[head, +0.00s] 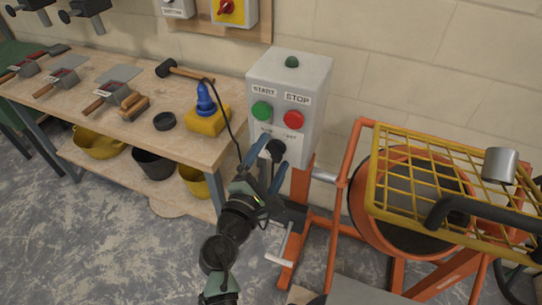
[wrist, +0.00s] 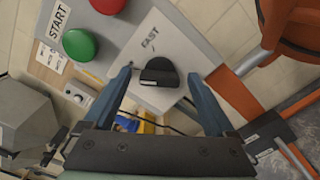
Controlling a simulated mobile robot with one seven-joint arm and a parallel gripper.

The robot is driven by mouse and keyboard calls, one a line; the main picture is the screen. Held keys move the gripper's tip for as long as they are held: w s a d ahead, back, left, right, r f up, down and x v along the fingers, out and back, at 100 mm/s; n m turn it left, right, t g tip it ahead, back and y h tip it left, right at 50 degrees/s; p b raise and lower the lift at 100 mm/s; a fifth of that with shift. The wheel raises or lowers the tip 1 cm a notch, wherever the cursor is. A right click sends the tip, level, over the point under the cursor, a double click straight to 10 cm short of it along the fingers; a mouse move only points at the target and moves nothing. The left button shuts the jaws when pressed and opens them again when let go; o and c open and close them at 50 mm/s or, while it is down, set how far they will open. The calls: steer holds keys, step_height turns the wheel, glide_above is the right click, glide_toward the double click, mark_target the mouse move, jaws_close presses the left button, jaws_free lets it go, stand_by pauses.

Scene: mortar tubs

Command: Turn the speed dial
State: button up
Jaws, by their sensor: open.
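The speed dial is a black knob (head: 277,148) on the lower front of a grey control box (head: 314,82). In the wrist view the dial (wrist: 159,71) sits on a pale plate, with the word FAST printed beside it. My gripper (head: 268,161) is open in front of the dial. In the wrist view my gripper (wrist: 159,78) has one blue finger on each side of the dial, with gaps between. I cannot tell how deep the fingertips reach. In the head view the gripper partly hides the dial's label.
A green START button (head: 261,111) and a red STOP button (head: 293,119) sit just above the dial. An orange mixer with a yellow grille (head: 415,175) stands close on the right. A workbench (head: 75,112) with trowels and a mallet is on the left.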

steer(key=c, duration=1.4)
steer(key=shift+f+m+b, duration=0.1)
steer(key=shift+m+b, duration=0.25)
steer(key=shift+m, duration=0.05)
steer(key=m+b, duration=0.2)
steer(key=shift+f+m+b, duration=0.15)
steer(key=shift+m+b, duration=0.15)
steer(key=shift+b, duration=0.05)
steer(key=m+b, duration=0.3)
steer(key=shift+m, duration=0.3)
steer(key=m+b, duration=0.4)
steer(key=shift+m+b, duration=1.1)
steer(key=shift+m, duration=0.3)
steer(key=shift+r+m, duration=0.2)
steer(key=shift+m, duration=0.1)
